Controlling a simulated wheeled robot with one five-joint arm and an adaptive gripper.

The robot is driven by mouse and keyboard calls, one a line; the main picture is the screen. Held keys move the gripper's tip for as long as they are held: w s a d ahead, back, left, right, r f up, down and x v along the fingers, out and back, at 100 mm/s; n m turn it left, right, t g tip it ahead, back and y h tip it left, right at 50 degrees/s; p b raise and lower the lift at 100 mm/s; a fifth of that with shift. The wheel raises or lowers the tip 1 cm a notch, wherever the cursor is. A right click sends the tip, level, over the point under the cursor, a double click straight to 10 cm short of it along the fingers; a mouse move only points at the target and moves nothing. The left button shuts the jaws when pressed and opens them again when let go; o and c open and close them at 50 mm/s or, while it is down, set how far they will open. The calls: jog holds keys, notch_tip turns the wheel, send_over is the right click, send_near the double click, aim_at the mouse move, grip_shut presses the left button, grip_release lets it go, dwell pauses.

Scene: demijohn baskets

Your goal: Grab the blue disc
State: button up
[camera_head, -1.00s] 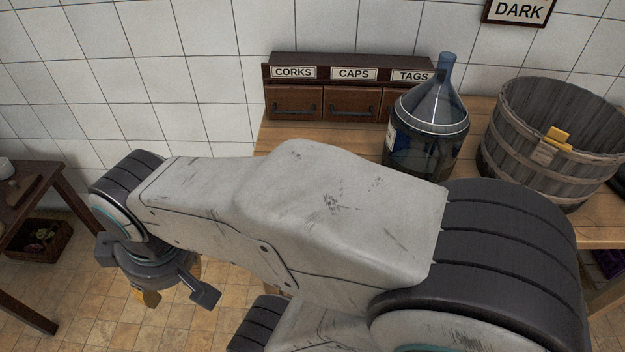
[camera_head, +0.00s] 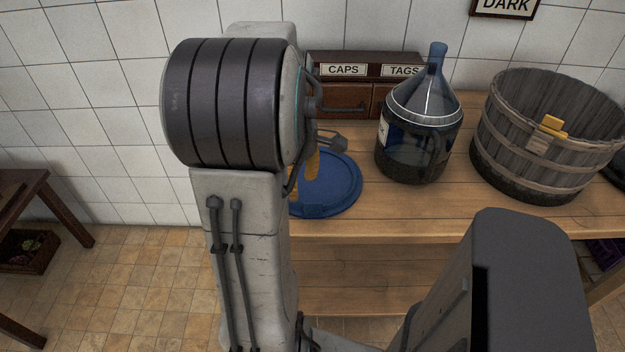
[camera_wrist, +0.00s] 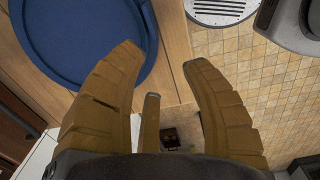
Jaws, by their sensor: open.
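The blue disc (camera_head: 340,190) is round and flat with a raised rim. It lies on the wooden table near the front edge, left of the glass demijohn. My arm hides its left part in the head view. My gripper (camera_head: 305,178) shows there only in part, with tan fingers over the disc's left side. In the wrist view my gripper (camera_wrist: 163,58) is open with nothing between its fingers. The disc (camera_wrist: 80,35) fills the upper left there, and the left finger overlaps its rim. I cannot tell whether they touch.
The demijohn (camera_head: 415,140) stands right of the disc, and a wooden tub (camera_head: 535,160) with a yellow item (camera_head: 552,126) stands farther right. A drawer box labelled CAPS and TAGS (camera_head: 345,97) is behind. The table (camera_head: 420,215) is bare in front of the demijohn.

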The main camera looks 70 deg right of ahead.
aim_at(313, 210)
jog(key=shift+s+d+f, duration=0.2)
jog(key=shift+s+d, duration=0.15)
jog(key=shift+s, duration=0.3)
jog(key=shift+s+d+f, duration=0.2)
jog(key=shift+s+d, duration=0.15)
jog(key=shift+s, duration=0.25)
jog(key=shift+s+d+f, duration=0.15)
jog(key=shift+s+f, duration=0.2)
jog(key=shift+f, duration=0.25)
jog(key=shift+d+f, duration=0.1)
jog(key=shift+f, duration=3.05)
jog(key=shift+o, duration=0.2)
grip_shut()
